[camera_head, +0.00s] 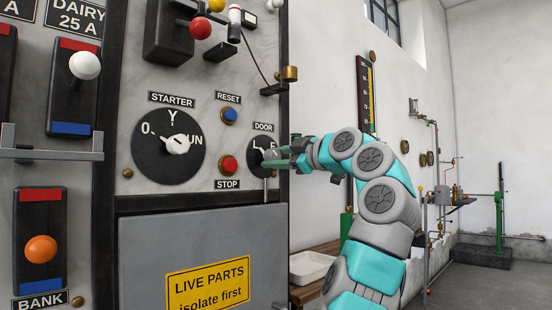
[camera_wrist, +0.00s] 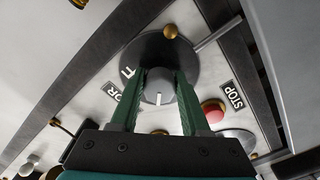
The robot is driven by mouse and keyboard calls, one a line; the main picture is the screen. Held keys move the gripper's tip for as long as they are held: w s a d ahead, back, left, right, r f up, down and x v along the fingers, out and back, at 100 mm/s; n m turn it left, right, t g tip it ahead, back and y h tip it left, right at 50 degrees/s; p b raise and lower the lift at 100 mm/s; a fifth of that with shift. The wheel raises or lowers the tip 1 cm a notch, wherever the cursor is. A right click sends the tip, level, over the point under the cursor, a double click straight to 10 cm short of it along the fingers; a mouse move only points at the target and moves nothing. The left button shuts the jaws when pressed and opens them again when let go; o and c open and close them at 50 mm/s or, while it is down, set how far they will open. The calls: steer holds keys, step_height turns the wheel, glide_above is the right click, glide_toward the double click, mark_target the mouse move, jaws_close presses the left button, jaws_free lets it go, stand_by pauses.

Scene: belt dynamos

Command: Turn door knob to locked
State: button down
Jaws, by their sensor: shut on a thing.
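The dial carries the letters L and F; the knob is mostly hidden by my gripper in the head view. In the wrist view the knob (camera_wrist: 158,92) sits between my green fingers, on its dial (camera_wrist: 185,62). My gripper (camera_head: 274,157) is shut on the knob from the right; it also shows in the wrist view (camera_wrist: 159,85). The pointer line faces the gripper's palm in the wrist view.
The red STOP button (camera_head: 228,165), blue RESET button (camera_head: 229,116) and starter dial (camera_head: 155,155) are left of the door dial. A grey door (camera_head: 200,235) with a yellow sign (camera_head: 207,287) lies below. A brass knob (camera_head: 289,73) juts out above. Open room lies right.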

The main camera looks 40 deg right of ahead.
stand_by(0.3)
steer(key=shift+c, duration=1.9)
jaws_free()
steer(key=s+b, duration=0.1)
steer(key=s, duration=0.6)
steer(key=shift+s+d, duration=0.25)
steer(key=shift+s, duration=0.15)
